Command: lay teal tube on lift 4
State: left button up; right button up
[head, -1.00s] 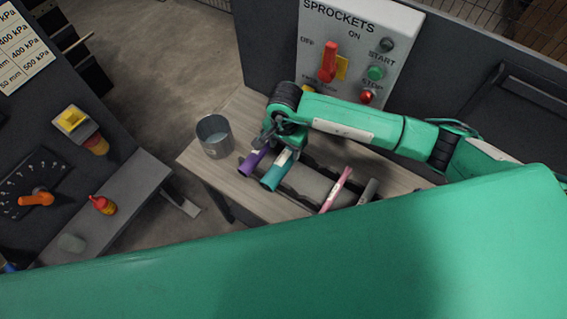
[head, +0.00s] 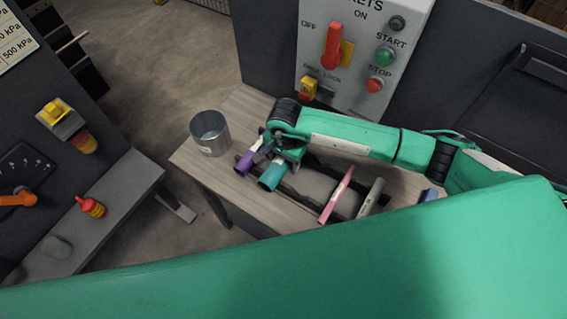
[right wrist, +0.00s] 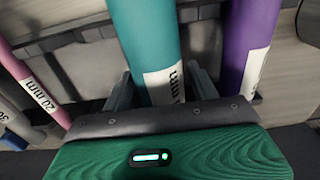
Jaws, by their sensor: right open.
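The teal tube (head: 272,177) lies across the dark drag chain on the wooden table, beside the purple tube (head: 244,165). In the right wrist view the teal tube (right wrist: 146,45) runs between the two fingers of my right gripper (right wrist: 162,88), which stand apart on either side of it. In the head view my right gripper (head: 274,147) is over the upper part of the teal tube and hides it there. The purple tube (right wrist: 247,45) is just outside the fingers in the wrist view. No number for lift 4 is readable. My left gripper is not in view.
A pink tube (head: 336,196) and a grey tube (head: 371,198) lie farther right on the chain. A metal bucket (head: 210,134) stands at the table's left end. A panel with a red lever (head: 333,46) rises behind. Bare table (head: 190,165) shows at the left front.

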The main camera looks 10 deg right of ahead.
jog(key=c, duration=0.9)
jog(key=shift+r+p, duration=1)
jog(key=shift+r, duration=2.05)
jog(key=shift+c, duration=0.2)
